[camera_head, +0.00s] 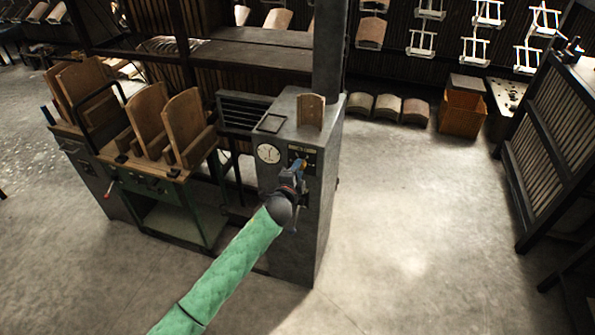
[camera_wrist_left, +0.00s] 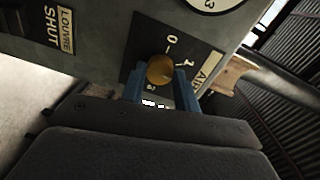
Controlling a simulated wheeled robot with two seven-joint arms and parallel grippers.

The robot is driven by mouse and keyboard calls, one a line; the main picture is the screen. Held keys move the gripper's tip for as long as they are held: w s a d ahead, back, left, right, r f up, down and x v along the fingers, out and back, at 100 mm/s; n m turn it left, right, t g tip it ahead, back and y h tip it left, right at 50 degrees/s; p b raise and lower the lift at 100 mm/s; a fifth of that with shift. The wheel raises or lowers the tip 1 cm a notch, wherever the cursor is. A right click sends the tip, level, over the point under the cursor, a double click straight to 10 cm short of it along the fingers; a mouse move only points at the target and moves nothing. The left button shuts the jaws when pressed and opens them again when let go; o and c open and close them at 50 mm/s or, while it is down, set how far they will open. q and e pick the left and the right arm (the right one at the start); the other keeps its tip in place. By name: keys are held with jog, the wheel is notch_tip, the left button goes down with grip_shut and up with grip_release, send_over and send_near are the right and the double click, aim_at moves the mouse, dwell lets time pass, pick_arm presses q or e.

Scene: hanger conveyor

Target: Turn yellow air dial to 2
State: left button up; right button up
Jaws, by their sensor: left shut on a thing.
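The yellow air dial (camera_wrist_left: 161,69) is a round knob on a black plate (camera_wrist_left: 142,48) on the grey cabinet front. White marks sit around it, with 0 and 1 readable and an AIR label at the right. In the wrist view my left gripper (camera_wrist_left: 160,82) has its blue fingers on either side of the dial, shut on it. In the head view the left gripper (camera_head: 299,168) reaches up to the panel and mostly hides the dial. I cannot tell which mark the dial points to. My right gripper is not in view.
The grey cabinet (camera_head: 330,165) carries a round gauge (camera_head: 268,153) left of the dial. A LOUVRE SHUT label (camera_wrist_left: 60,30) shows in the wrist view. A green stand with wooden chair-like pieces (camera_head: 185,128) is at the left.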

pick_arm(q)
jog(key=m, duration=0.4)
jog(key=shift+m+p, duration=0.3)
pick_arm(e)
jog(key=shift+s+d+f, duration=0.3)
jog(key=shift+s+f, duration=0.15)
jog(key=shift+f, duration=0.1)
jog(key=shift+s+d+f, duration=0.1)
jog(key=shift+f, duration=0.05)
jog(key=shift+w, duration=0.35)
pick_arm(q)
jog(key=o, duration=1)
jog(key=shift+d, duration=0.1)
jog(key=shift+y, duration=0.3)
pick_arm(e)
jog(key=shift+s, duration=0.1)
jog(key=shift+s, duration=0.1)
